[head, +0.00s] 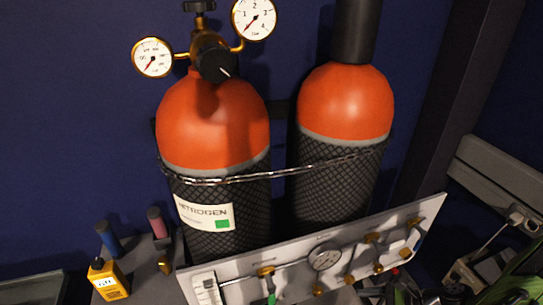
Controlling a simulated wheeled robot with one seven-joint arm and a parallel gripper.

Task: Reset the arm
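My arm and my gripper are not visible in the head view. The gripper's state cannot be seen. The head view looks down on two gas cylinders standing side by side against a dark blue wall. The left cylinder (213,125) has an orange top, a dark mesh sleeve and a label reading NITROGEN. The right cylinder (346,103) has an orange shoulder and a dark cap.
A chain (285,172) runs across both cylinders. A regulator (212,55) with two round gauges tops the left one. A pale panel (330,258) with a gauge and brass valves stands in front.

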